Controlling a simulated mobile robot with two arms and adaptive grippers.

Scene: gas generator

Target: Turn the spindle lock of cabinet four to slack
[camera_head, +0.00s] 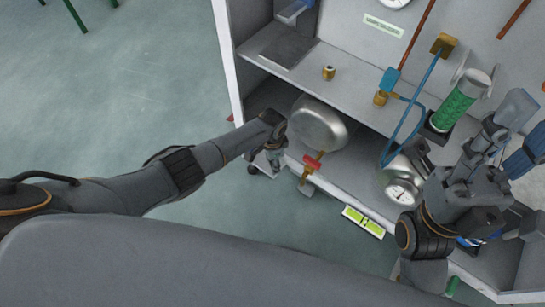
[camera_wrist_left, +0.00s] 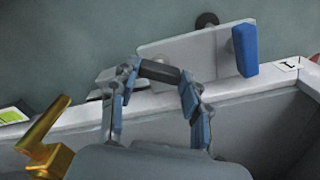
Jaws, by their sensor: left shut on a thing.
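My left gripper (camera_head: 276,158) is at the front edge of the cabinet (camera_head: 345,192), at its lower left. In the left wrist view, its two blue-and-grey fingers (camera_wrist_left: 157,80) are closed on a short dark grey bar (camera_wrist_left: 160,71). The bar lies in front of a pale plate (camera_wrist_left: 200,55). I cannot tell for sure that this bar is the spindle lock, and no marking for cabinet four is readable. In the head view the gripper hides the bar. My right gripper (camera_head: 517,132) is at the right, its fingers apart, with nothing visible between them.
A blue block-like handle (camera_wrist_left: 245,50) stands right of the bar. A brass lever (camera_wrist_left: 45,138) is at lower left. A red-handled valve (camera_head: 312,162), a silver vessel (camera_head: 318,124), a gauge (camera_head: 400,192) and a green cylinder (camera_head: 458,102) are nearby.

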